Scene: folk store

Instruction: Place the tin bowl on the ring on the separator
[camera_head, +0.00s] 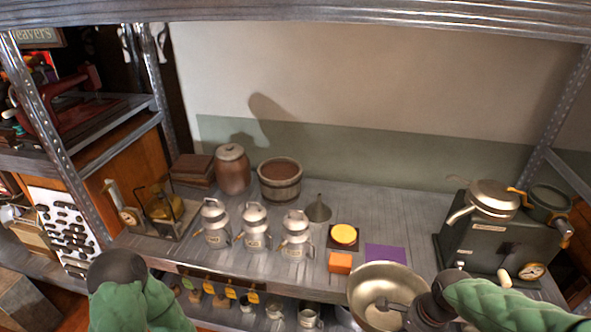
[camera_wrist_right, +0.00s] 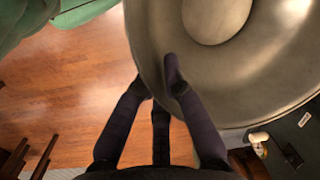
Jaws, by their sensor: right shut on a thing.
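The wide, shallow tin bowl (camera_head: 372,277) is at the lower right of the head view, in front of the shelf's front edge. My right gripper (camera_head: 388,303) is shut on its near right rim. In the right wrist view the fingers grip the rim of the bowl (camera_wrist_right: 232,82), one finger inside it. The dark green machine with a dial (camera_head: 500,248), apparently the separator, stands right of the bowl. A pan-like metal piece (camera_head: 493,197) is on its top, and a dark round rim (camera_head: 548,200), perhaps the ring, is at its right. My left gripper is out of view.
An orange block (camera_head: 340,263), a purple square (camera_head: 386,253) and a yellow disc (camera_head: 344,234) on a dark square lie left of the machine. Several milk cans (camera_head: 254,230) and a funnel (camera_head: 318,210) stand further left. A metal post (camera_head: 565,115) rises behind the machine.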

